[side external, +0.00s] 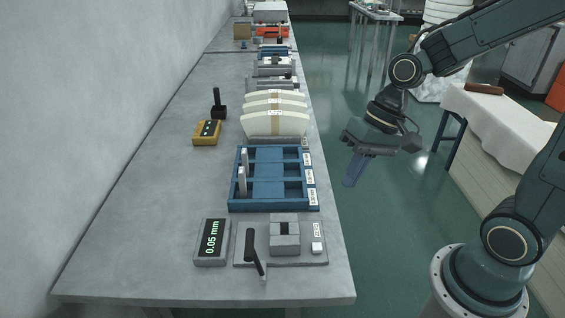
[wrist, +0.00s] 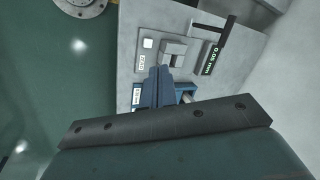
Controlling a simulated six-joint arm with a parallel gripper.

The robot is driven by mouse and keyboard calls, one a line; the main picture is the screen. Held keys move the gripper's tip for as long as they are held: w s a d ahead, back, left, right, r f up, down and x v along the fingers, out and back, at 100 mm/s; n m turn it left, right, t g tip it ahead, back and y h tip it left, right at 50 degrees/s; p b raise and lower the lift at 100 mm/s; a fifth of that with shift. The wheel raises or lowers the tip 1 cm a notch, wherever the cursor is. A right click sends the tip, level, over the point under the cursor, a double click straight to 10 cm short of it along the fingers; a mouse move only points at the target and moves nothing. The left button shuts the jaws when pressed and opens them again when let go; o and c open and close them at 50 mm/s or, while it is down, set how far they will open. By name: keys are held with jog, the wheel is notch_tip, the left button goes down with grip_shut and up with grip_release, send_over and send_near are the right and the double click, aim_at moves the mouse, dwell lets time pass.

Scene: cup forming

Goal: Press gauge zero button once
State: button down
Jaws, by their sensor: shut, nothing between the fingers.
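The gauge (side external: 280,244) is a grey plate at the near end of the bench, with a slotted metal block and a black lever. In the wrist view the button (wrist: 148,43) shows at the upper middle, left of the block. My gripper (side external: 353,171) is shut and empty, pointing down, off the bench's right edge and apart from the gauge. In the wrist view its fingertips (wrist: 158,72) lie below the button.
A blue tray (side external: 234,204) with several compartments and upright metal pieces stands behind the gauge. Cream curved pieces (side external: 275,122) and a yellow box (side external: 206,133) stand farther back. A white-covered table (side external: 500,115) is at the right. The aisle floor is clear.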

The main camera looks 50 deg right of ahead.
aim_at(320, 243)
jog(key=w+a+f+m+y, duration=0.1)
jog(key=w+f+m+y, duration=0.1)
jog(key=f+m, duration=0.1)
jog(key=w+a+f+m+g+y, duration=0.1)
jog(key=w+f+m+y, duration=0.1)
jog(key=f, duration=0.3)
jog(key=shift+a+f+m+y, duration=0.3)
jog(key=shift+m+y, duration=0.1)
jog(key=shift+y, duration=0.2)
jog(key=shift+f, duration=0.1)
jog(key=shift+f, duration=4.3)
jog(key=shift+f, duration=0.95)
jog(key=shift+r, duration=0.25)
dwell(0.3)
jog(key=shift+r, duration=0.7)
jog(key=shift+s, duration=0.1)
